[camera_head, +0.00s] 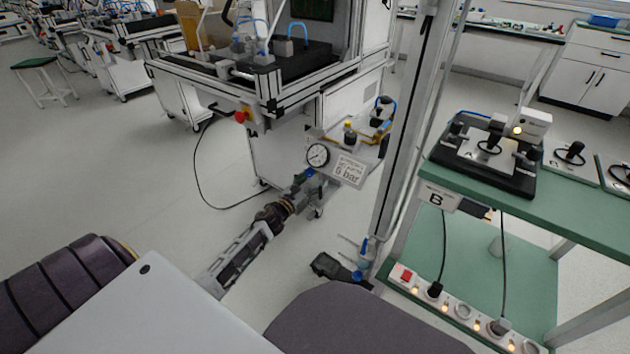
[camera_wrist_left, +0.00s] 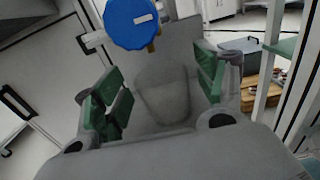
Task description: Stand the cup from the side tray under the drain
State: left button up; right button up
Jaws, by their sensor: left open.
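My left gripper (camera_head: 308,186) reaches in just below a round pressure gauge (camera_head: 318,155) and left of a white "6 bar" sign (camera_head: 348,171). In the left wrist view its green-padded fingers (camera_wrist_left: 158,78) are spread apart, with no clear object pinched between them. A blue round knob (camera_wrist_left: 133,22) lies beyond the fingertips there. A grey rounded shape (camera_wrist_left: 165,88) shows between the fingers; I cannot tell whether it is a cup or part of the gripper. I cannot clearly make out the cup or the drain. My right gripper is not in view.
An aluminium-framed machine (camera_head: 268,92) stands behind the gauge. A tall post (camera_head: 400,130) rises to the right. A green bench (camera_head: 470,187) marked B carries a black fixture, with a socket strip (camera_head: 462,312) below. A dark object (camera_head: 330,266) lies low near the post. Open floor lies left.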

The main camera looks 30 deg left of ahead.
pick_arm(q)
jog(key=shift+s+p, duration=0.3)
jog(key=shift+s, duration=1.3)
jog(key=shift+s+a+p, duration=0.15)
jog(key=shift+s+p, duration=0.15)
jog(key=shift+s, duration=1.25)
send_near(311, 185)
jog(key=shift+w+a+p, duration=0.1)
jog(key=shift+w+p, duration=0.25)
jog(key=shift+w, duration=0.1)
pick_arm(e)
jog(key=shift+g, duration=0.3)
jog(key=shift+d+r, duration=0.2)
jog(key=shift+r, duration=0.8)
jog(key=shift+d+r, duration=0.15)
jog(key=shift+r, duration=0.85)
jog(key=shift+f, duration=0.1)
